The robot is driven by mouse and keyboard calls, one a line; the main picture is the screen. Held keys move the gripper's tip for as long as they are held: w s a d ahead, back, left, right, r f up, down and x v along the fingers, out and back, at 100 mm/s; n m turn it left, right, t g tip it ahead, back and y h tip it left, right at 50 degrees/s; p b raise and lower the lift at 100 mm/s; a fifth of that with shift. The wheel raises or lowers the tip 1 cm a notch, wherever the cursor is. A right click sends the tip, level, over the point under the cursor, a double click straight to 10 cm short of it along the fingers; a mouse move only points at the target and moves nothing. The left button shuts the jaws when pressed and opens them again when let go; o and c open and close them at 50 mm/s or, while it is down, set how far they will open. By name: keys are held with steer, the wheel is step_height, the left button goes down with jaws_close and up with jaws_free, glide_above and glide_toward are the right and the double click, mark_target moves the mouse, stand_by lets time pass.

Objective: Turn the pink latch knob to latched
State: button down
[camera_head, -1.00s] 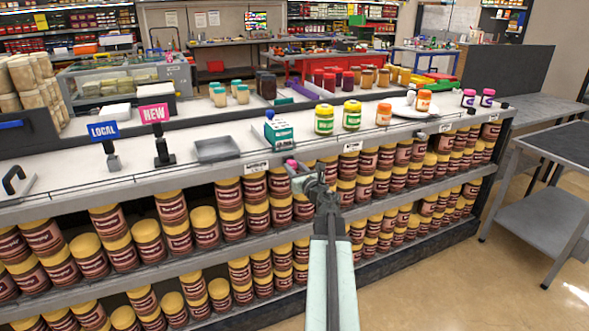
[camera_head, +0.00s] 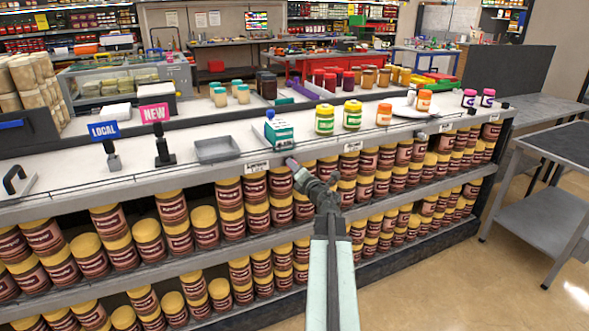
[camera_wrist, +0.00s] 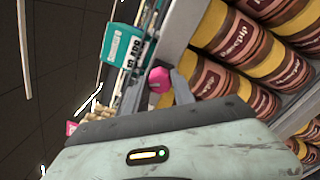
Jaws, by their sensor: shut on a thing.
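The pink latch knob (camera_wrist: 158,78) shows in the wrist view between my gripper's fingers at the shelf's front edge. In the head view only a small pinkish bit of it (camera_head: 291,162) shows past my gripper (camera_head: 295,168). My gripper (camera_wrist: 162,92) is shut on the knob. The wrist view is strongly tilted. The knob's mount is mostly hidden, and I cannot read its latch position. A teal and white box with a blue top (camera_head: 278,131) stands on the counter just behind; its teal side also shows in the wrist view (camera_wrist: 117,45).
A grey tray (camera_head: 217,149) and blue and pink signs (camera_head: 103,130) stand to the left on the counter. Green-labelled jars (camera_head: 324,119) stand to the right. Brown jars with yellow lids (camera_head: 255,188) fill the shelves below, close to my gripper. Open floor (camera_head: 440,285) lies at the right.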

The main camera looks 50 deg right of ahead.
steer(key=m, duration=0.4)
steer(key=shift+m, duration=0.7)
steer(key=c, duration=1.1)
jaws_free()
steer(key=shift+o, duration=0.2)
